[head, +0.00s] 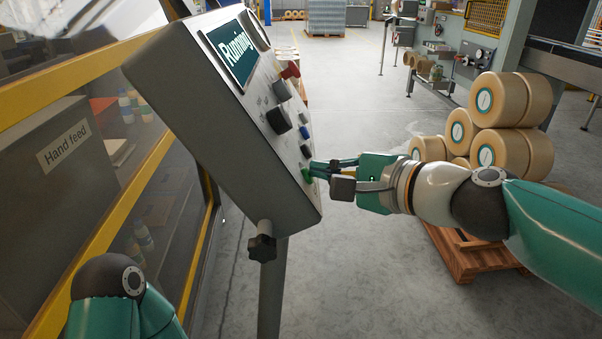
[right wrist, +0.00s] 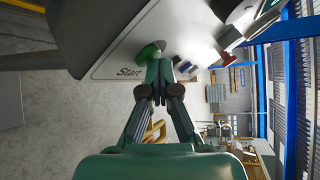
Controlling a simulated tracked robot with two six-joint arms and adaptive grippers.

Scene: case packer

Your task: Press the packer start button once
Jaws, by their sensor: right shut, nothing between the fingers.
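A grey control box (head: 215,130) on a post stands in the middle of the head view, with its display (head: 232,52) reading "Running". The green start button (head: 307,175) is low on its panel; in the right wrist view the button (right wrist: 150,52) is beside the label "Start" (right wrist: 129,72). My right gripper (head: 316,169) is shut and empty, with its fingertips at the green button. In the right wrist view its tips (right wrist: 159,66) overlap the button's lower edge; I cannot tell whether they press it. My left gripper is out of view.
The panel also carries a red knob (head: 290,70), a black knob (head: 279,120) and a blue button (head: 304,132). A yellow-framed guard with a "Hand feed" box (head: 60,180) is at left. Tape rolls (head: 500,110) sit on a pallet (head: 465,255) at right.

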